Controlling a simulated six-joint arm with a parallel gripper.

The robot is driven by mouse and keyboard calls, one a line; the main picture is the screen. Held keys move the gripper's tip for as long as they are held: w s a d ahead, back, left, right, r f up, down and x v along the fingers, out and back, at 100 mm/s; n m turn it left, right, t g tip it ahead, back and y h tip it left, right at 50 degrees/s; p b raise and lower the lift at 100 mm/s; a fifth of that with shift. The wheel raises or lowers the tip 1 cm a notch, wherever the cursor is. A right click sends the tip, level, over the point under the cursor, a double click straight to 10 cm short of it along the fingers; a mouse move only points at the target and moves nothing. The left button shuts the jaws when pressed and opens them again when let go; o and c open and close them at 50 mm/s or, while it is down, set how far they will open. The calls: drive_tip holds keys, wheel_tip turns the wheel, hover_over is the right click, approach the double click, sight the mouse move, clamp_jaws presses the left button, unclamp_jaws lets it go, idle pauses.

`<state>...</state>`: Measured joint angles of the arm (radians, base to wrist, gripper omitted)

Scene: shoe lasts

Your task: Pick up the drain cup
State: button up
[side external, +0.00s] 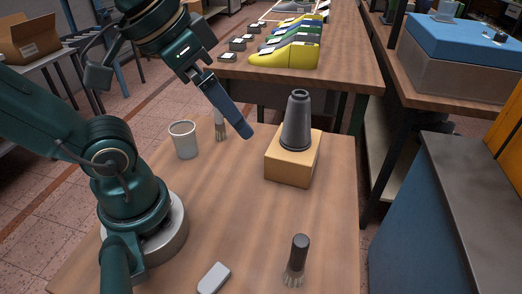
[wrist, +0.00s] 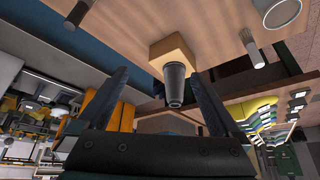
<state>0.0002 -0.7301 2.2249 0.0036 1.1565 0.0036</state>
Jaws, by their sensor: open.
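A dark grey tapered cup (side external: 296,122), which looks like the drain cup, stands upright, narrow end up, on a wooden block (side external: 288,168). In the wrist view the tapered cup (wrist: 174,84) shows between my two fingers, with the block (wrist: 170,50) beyond it. My gripper (side external: 244,132) is open and empty, left of the tapered cup and apart from it in the side view. My gripper (wrist: 158,76) also shows in the wrist view with its fingers spread wide.
A pale grey open cup (side external: 184,141) and a brush (side external: 220,127) stand left of the block. A dark-handled brush (side external: 298,258) and a small grey piece (side external: 213,278) are at the front. Shoe lasts (side external: 285,56) lie on the bench behind. The table's middle is clear.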

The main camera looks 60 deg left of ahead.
drive_tip(key=s+a+f+m+g+y, duration=0.2)
drive_tip(key=a+f+m+g+y, duration=0.25)
drive_tip(key=a, duration=0.25)
wheel_tip(320, 180, up, 4)
drive_tip(key=m+g+y, duration=0.4)
drive_tip(key=m+y, duration=0.5)
drive_tip(key=m, duration=0.2)
hover_over(190, 139)
drive_tip(key=f, duration=1.2)
drive_tip(key=a+f, duration=0.1)
drive_tip(key=f, duration=0.5)
drive_tip(key=shift+s, duration=0.1)
drive_tip(key=shift+h, duration=0.25)
drive_tip(key=shift+x, duration=2.5)
drive_tip(key=c, duration=1.3)
drive_tip(key=shift+c, duration=0.2)
drive_tip(key=shift+r, duration=0.25)
